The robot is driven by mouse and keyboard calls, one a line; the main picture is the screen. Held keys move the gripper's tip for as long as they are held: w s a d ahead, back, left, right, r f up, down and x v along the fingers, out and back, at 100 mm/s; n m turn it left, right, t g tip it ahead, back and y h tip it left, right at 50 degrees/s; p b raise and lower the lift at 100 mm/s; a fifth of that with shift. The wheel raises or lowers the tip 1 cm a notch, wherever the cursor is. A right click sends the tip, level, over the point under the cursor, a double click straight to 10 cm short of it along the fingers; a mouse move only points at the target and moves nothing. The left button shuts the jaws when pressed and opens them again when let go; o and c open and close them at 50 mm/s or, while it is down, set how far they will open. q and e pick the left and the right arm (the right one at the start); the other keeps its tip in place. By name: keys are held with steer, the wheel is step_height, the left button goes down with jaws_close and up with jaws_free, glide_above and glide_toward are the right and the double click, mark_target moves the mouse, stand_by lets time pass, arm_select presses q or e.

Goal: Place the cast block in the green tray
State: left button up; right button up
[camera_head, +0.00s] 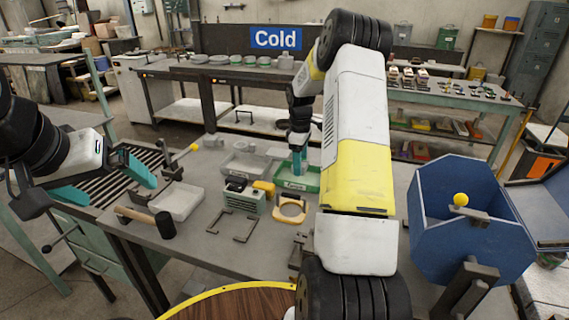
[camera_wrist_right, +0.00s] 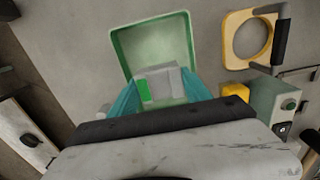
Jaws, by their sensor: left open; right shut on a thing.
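The green tray (camera_head: 281,183) stands on the grey table in the head view, partly covered by my right arm. In the right wrist view the green tray (camera_wrist_right: 152,42) opens toward the camera. My right gripper (camera_head: 298,163) points down over the tray. Its teal fingers (camera_wrist_right: 160,92) are shut on the cast block (camera_wrist_right: 168,80), a grey block with a bright green patch. The block appears over the tray's near part; I cannot tell whether it touches the floor. The fingers mostly hide the block in the head view. My left gripper (camera_head: 104,181) is open and empty at the table's left.
A grey tray (camera_head: 243,167) stands left of the green tray. A green-grey box (camera_head: 243,200), a yellow ring-shaped holder (camera_head: 290,209) and a black mallet (camera_head: 164,224) lie nearer. A blue bin (camera_head: 455,225) stands at the right.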

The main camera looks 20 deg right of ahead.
steer(key=shift+f, duration=1.7)
steer(key=shift+f, duration=0.2)
steer(key=o, duration=1.7)
steer(key=shift+c, duration=0.2)
